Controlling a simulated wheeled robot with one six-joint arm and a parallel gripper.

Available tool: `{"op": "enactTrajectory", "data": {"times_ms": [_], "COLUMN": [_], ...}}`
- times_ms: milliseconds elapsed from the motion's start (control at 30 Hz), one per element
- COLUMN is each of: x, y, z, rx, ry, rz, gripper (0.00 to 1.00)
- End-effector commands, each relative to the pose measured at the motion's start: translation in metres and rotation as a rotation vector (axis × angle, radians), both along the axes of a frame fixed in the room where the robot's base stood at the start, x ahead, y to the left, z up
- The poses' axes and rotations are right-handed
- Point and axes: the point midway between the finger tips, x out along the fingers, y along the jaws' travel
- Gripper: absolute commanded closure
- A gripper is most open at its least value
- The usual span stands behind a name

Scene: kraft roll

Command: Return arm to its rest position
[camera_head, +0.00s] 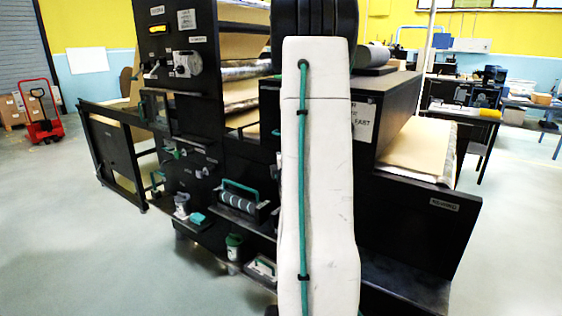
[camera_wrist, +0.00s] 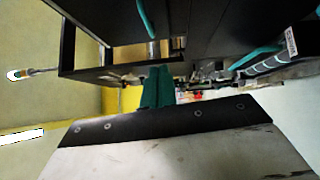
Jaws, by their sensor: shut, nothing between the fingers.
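My arm stands upright in the middle of the camera_head view as a white link (camera_head: 318,180) with a green cable clipped along it. The black joint sits at its top, and the link covers part of the machine behind. My gripper (camera_wrist: 158,84) shows in the wrist view as two green fingers close together, shut with nothing between them. It is not visible in the camera_head view.
A black machine with kraft paper rolls (camera_head: 242,44) stands close behind my arm. Its lower shelves hold a roller with a green handle (camera_head: 240,203) and a small container (camera_head: 234,246). A red pallet jack (camera_head: 46,130) is far left. Floor is clear at left and right.

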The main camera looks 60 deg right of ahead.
Motion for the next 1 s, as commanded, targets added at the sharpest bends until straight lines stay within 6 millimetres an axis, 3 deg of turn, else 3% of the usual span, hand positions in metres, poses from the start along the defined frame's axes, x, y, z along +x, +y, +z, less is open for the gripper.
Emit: {"op": "enactTrajectory", "data": {"times_ms": [433, 533, 667, 833, 1000], "x": [-0.006, -0.008, -0.022, -0.029, -0.031], "y": [0.006, 0.004, 0.012, 0.063, 0.144], "z": [-0.004, -0.029, -0.082, -0.109, -0.103], "rx": [0.038, 0.203, 0.547, 0.965, 1.291], "ry": [-0.021, -0.028, -0.022, -0.019, 0.015], "rz": [0.001, -0.014, -0.098, -0.245, -0.417], "gripper": [1.00, 1.00, 1.00, 1.00, 1.00]}}
